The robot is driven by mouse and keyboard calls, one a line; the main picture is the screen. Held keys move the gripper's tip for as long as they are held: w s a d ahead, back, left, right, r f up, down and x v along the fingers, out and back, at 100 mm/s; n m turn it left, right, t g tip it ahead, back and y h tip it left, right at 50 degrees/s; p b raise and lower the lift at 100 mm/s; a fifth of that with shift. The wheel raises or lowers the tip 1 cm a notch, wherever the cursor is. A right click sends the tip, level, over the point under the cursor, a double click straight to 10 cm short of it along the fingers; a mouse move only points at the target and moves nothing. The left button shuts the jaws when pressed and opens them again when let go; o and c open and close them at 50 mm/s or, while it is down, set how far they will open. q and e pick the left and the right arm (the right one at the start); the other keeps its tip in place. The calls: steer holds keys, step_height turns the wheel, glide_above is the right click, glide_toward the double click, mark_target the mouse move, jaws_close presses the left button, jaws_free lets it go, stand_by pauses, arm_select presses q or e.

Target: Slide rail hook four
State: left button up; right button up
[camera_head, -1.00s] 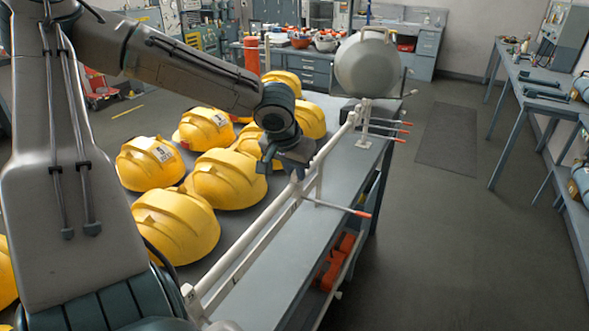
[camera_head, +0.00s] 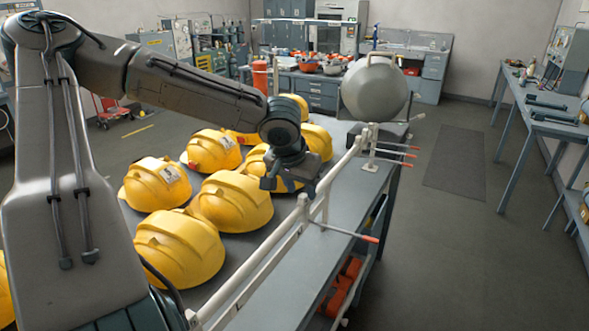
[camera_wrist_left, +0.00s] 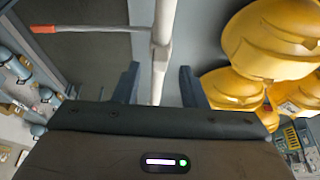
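A white rail (camera_head: 262,262) runs along the bench's right side. One hook with a red tip (camera_head: 345,233) sticks out to the right on its near half. Several more red-tipped hooks (camera_head: 398,154) are bunched at the far end. The red-tipped hook (camera_wrist_left: 90,28) extends left there. My right gripper is not in view.
Yellow helmets (camera_head: 232,200) crowd the bench just left of the rail. A grey rounded tank (camera_head: 374,90) stands beyond the rail's far end. The bench top (camera_head: 340,212) right of the rail is mostly clear. Orange items (camera_head: 345,283) lie on the shelf below.

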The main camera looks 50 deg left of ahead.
arm_select(q)
steer(key=b+v, duration=0.1)
steer(key=v, duration=0.7)
steer(key=shift+r, duration=0.25)
steer(key=shift+s, duration=0.1)
